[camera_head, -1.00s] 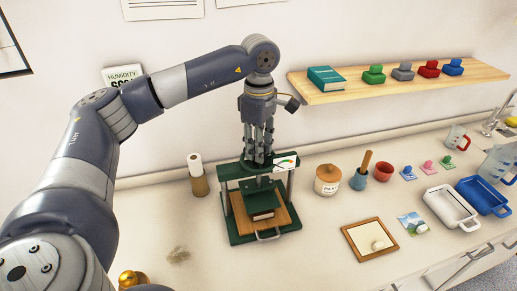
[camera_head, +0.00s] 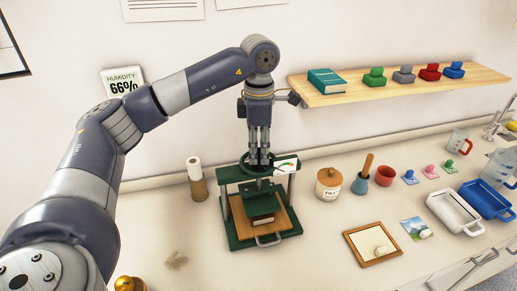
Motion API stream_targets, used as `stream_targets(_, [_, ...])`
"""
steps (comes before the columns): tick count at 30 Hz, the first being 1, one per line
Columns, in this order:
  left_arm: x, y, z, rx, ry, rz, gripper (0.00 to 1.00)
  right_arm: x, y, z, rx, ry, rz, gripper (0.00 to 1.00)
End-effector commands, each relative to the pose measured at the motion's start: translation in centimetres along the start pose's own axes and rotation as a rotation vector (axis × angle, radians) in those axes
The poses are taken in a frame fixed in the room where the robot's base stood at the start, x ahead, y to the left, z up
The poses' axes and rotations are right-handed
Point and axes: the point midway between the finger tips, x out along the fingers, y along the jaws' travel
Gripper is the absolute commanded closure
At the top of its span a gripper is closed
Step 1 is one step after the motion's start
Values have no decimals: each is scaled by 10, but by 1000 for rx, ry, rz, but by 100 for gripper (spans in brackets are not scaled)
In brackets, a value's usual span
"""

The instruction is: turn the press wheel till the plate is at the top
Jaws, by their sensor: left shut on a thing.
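The green press (camera_head: 234,240) stands on the counter with two light posts and a green top beam. Its wheel (camera_head: 247,168) lies on top of the beam. My left gripper (camera_head: 260,163) points straight down from above and is shut on the wheel, its fingers covering part of the rim. The green plate (camera_head: 262,203) hangs between the posts, below the beam. It sits close above a dark and brown block on the wooden tray (camera_head: 279,219); I cannot tell whether they touch. My right gripper is not in view.
A paper roll on a stand (camera_head: 197,180) is left of the press. A wooden frame (camera_head: 372,243) lies in front right. A shelf (camera_head: 400,86) with a book and stamps hangs behind.

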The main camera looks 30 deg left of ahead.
Motion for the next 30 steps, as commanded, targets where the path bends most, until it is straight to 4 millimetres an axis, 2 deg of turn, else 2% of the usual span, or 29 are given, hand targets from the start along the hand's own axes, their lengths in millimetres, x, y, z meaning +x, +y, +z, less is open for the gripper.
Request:
stream_targets(8, [-3, 2, 2, -1, -9, 7, 96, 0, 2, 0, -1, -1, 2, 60])
stream_targets(9, [-4, 2, 2, -1, -9, 7, 70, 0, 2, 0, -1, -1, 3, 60])
stream_targets(12, [-3, 1, 2, 0, -8, 6, 51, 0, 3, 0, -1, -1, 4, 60])
stream_targets(23, [-4, 1, 1, 0, -4, 3, 51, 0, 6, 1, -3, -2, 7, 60])
stream_targets(26, [-12, 1, 1, 0, -4, 4, 51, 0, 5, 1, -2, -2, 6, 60])
stream_targets(30, [-39, 1, 2, 0, -8, 6, 51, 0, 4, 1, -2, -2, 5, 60])
